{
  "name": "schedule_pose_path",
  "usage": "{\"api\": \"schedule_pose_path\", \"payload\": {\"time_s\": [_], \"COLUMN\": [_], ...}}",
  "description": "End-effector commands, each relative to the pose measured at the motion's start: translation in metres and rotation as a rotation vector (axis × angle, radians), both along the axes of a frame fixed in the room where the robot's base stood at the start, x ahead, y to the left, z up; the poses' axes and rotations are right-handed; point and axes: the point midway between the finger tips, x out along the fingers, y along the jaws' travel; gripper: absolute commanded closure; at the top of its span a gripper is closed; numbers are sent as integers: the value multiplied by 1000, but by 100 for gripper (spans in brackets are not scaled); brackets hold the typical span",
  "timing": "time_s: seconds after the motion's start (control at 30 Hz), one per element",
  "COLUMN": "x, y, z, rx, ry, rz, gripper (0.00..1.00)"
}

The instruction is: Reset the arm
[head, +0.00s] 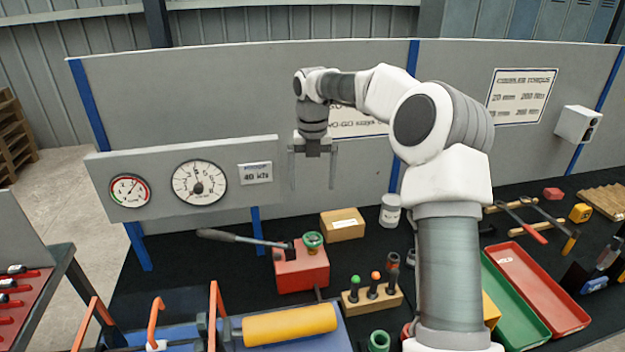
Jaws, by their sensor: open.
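My gripper (313,172) hangs from my white and grey arm, pointing down in front of the grey back panel (240,90). Its two thin fingers are spread apart with nothing between them. It is above the workbench, to the right of the gauge panel (225,200) and above a cardboard box (342,225). My arm rises from the bench's right-middle, bends at the top and reaches left. It covers part of a sign on the back panel.
Below stand a red box with a green valve wheel (302,268), a wooden block with several coloured-top tools (372,296), a yellow cylinder (290,325) and a white jar (390,211). Red (540,290) and green trays lie right of my arm. The air around my gripper looks clear.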

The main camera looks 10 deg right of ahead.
Motion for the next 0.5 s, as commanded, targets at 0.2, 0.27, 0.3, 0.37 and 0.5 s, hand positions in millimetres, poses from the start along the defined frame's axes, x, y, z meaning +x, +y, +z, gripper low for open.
{"api": "schedule_pose_path", "payload": {"time_s": [0.2, 0.27, 0.3, 0.37, 0.5], "x": [0, -2, -4, -10, -36], "y": [0, 2, 4, 9, 23], "z": [0, 3, 6, 13, 38], "rx": [0, -5, -10, -23, -62], "ry": [-1, -3, -8, -18, -63], "rz": [-2, -14, -32, -78, -274], "gripper": [0, 0, 0, 0, 0]}}
